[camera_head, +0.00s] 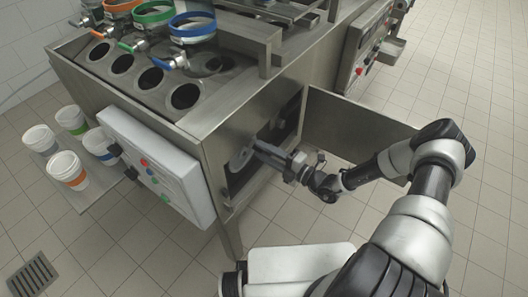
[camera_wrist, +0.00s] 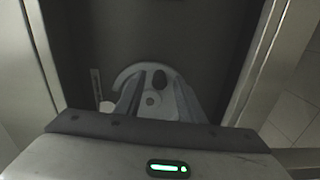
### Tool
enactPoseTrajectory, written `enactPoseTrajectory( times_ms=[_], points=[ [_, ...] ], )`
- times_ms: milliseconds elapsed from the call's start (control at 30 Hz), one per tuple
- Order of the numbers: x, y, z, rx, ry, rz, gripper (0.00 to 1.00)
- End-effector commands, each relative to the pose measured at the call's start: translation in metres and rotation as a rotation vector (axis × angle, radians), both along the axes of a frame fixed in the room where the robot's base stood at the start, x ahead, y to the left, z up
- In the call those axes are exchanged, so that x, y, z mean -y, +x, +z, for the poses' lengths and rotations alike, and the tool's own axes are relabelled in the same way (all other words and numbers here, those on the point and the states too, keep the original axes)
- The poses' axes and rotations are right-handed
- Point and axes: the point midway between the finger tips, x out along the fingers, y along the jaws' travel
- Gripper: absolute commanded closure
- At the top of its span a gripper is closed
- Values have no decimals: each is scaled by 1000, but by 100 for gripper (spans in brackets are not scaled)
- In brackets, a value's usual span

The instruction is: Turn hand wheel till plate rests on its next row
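The hand wheel (camera_head: 241,160) is a pale grey disc inside the open bay of the steel machine. The wrist view shows its curved rim (camera_wrist: 128,74), and a dark knob (camera_wrist: 160,79) near its top. My gripper (camera_head: 258,150) reaches into the bay in front of the wheel. In the wrist view my gripper's two fingers (camera_wrist: 159,90) stand apart, with the knob seen between their tips. I cannot tell whether they touch it. On the machine's top is a steel plate (camera_head: 136,66) with rows of round holes; some are hidden behind coloured rings.
The bay's door (camera_head: 345,125) stands open to the right of my gripper. A white control box (camera_head: 150,165) hangs on the machine's front. Several cups (camera_head: 67,169) stand on a side shelf. A pale upright strip (camera_wrist: 96,84) is left of the wheel. The tiled floor at right is clear.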

Motion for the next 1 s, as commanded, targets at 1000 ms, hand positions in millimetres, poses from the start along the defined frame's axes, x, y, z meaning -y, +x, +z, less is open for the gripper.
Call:
enactPoseTrajectory(
  times_ms=[1000],
  points=[
    [136, -106, 0, -2, -1, -1, 64]
  ],
)
